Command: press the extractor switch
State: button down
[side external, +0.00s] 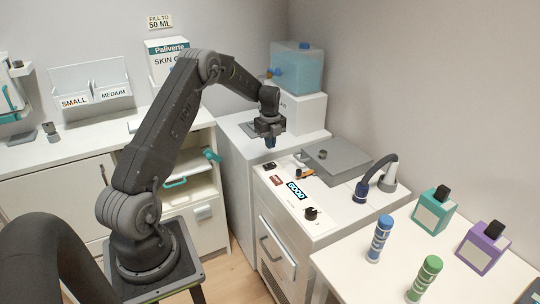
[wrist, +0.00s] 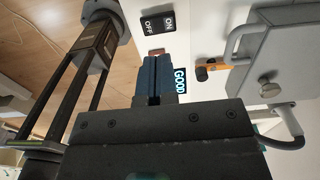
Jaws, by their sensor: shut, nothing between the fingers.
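A black rocker switch marked ON and OFF (wrist: 158,23) is on the white panel, at the top of the wrist view. It is also in the side view (side external: 269,166), at the panel's far left corner. I take it as the extractor switch; no extractor label can be read. My gripper (side external: 270,143) points down above the panel's far edge, near the switch. In the wrist view its blue fingers (wrist: 153,60) are together, with nothing between them. Their tips appear short of the switch and partly cover a small red label (wrist: 156,52).
A lit GOOD display (side external: 296,191), a black knob (side external: 311,213) and an orange lever (wrist: 212,68) share the panel. A clear blue tank (side external: 296,68) is behind.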

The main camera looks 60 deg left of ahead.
notch_tip(320, 180, up, 7)
send_over(267, 166)
jog(key=w, duration=0.2)
jog(key=shift+s+a+f, duration=0.1)
jog(key=shift+s+f, duration=0.1)
jog(key=shift+s, duration=0.05)
jog(key=shift+s, duration=0.1)
jog(key=shift+s, duration=0.6)
notch_tip(267, 166, down, 14)
dwell(0.4)
jog(key=shift+s+f, duration=0.15)
jog(key=shift+f, duration=0.2)
